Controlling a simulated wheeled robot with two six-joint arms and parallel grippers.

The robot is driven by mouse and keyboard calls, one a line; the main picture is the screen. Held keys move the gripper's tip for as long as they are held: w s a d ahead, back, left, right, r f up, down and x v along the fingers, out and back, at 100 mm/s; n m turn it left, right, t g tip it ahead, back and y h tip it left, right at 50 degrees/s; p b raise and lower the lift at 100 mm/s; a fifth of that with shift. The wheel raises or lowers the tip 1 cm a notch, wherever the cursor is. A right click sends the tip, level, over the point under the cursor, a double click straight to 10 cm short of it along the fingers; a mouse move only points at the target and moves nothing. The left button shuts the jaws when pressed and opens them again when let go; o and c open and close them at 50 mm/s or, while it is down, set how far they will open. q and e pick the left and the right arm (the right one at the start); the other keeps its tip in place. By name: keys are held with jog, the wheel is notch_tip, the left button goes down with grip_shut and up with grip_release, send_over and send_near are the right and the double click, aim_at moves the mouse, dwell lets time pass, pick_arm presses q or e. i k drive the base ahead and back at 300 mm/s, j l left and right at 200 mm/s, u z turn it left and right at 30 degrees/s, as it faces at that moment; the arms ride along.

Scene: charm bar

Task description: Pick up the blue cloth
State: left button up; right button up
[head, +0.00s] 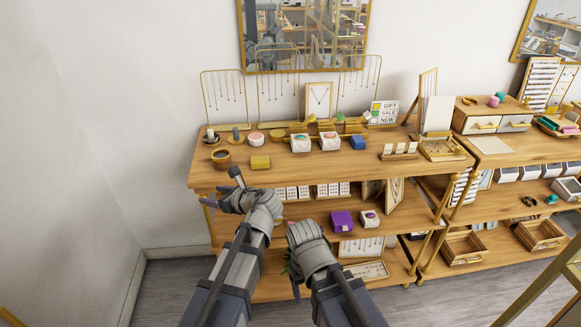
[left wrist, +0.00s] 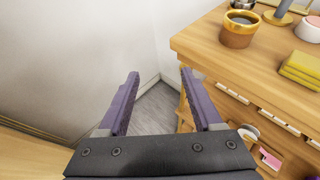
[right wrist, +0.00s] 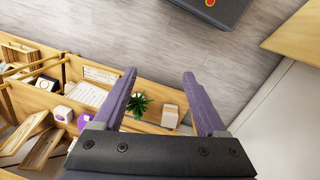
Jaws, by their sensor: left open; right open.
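The blue cloth (head: 358,143) looks like a small folded block on the wooden tabletop (head: 330,165), right of two small white boxes. It does not show in either wrist view. My left gripper (left wrist: 160,76) is open and empty, off the table's left front corner in its wrist view. In the head view, my left gripper (head: 233,188) is in front of the table edge, left of and nearer than the blue cloth. My right gripper (right wrist: 160,76) is open and empty, facing the lower shelves and floor. In the head view its fingers are largely hidden behind its wrist.
A yellow folded cloth (head: 260,162) and a brown cup (head: 221,158) sit at the tabletop's left. White boxes (head: 300,143), a sign (head: 384,112) and a card holder (head: 399,151) stand around the blue cloth. The tabletop in front of it is clear.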

aim_at(357, 142)
jog(key=z, duration=1.3)
jog(key=i+j+z, duration=0.25)
jog(key=j, duration=0.25)
jog(key=i+j, duration=0.15)
jog(key=j, duration=0.2)
jog(key=i+j, duration=0.15)
jog(key=j, duration=0.2)
jog(key=i+j, duration=0.2)
jog(key=j, duration=0.15)
